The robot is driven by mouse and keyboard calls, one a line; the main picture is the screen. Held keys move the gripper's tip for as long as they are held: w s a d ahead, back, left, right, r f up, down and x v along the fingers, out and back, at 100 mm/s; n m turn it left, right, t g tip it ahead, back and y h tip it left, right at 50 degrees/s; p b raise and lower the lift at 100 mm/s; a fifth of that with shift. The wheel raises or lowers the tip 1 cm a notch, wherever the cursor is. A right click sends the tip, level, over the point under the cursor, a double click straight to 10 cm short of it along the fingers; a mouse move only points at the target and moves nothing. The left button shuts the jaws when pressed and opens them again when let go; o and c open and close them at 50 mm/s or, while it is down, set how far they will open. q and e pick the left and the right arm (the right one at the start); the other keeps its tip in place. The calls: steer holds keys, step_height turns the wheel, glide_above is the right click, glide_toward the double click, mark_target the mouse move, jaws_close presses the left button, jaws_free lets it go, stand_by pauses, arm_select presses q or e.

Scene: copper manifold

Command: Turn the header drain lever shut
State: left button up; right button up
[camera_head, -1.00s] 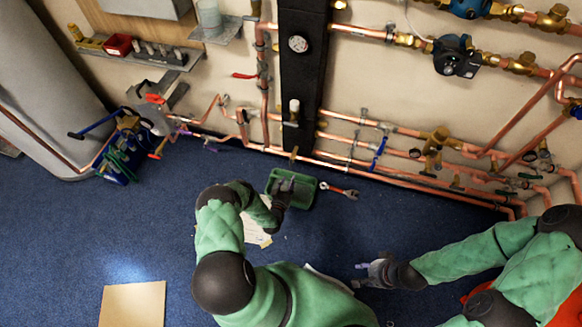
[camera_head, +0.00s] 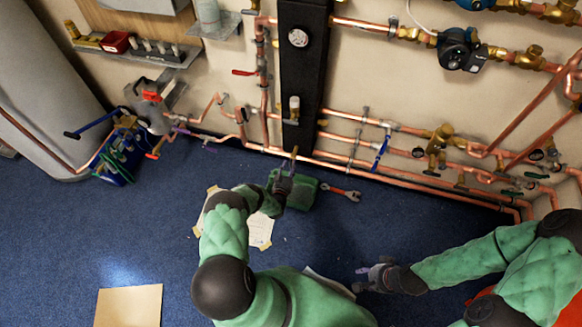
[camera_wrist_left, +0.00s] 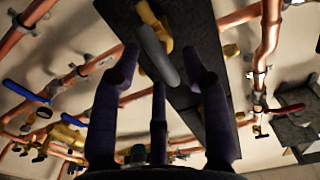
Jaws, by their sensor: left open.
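The black header (camera_head: 300,70) stands against the wall, with a brass drain valve (camera_head: 294,154) at its lower end. In the left wrist view the brass drain fitting (camera_wrist_left: 153,22) carries a grey lever (camera_wrist_left: 158,54). My left gripper (camera_head: 285,175) is just below the header's lower end. Its fingers also show in the left wrist view (camera_wrist_left: 163,62), spread apart with the lever between their tips in the picture. I see no clear contact with the lever. My right gripper (camera_head: 372,277) is low over the floor at the right, away from the header; its jaws are too small to judge.
A green tray (camera_head: 305,195) and a red-handled wrench (camera_head: 345,193) lie on the blue floor below the header. Copper pipes (camera_head: 400,175) run along the wall on both sides. A red lever (camera_head: 244,73) and a blue lever (camera_head: 381,152) are nearby. A cardboard sheet (camera_head: 130,305) lies at lower left.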

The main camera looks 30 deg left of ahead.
arm_select(q)
steer(key=shift+w+a, duration=0.1)
steer(key=shift+w, duration=0.4)
jaws_close()
steer(key=shift+m, duration=0.4)
steer(key=m, duration=1.1)
steer(key=f+m, duration=0.1)
steer(key=m, duration=0.5)
steer(key=shift+m, duration=0.3)
steer(key=shift+f, duration=0.1)
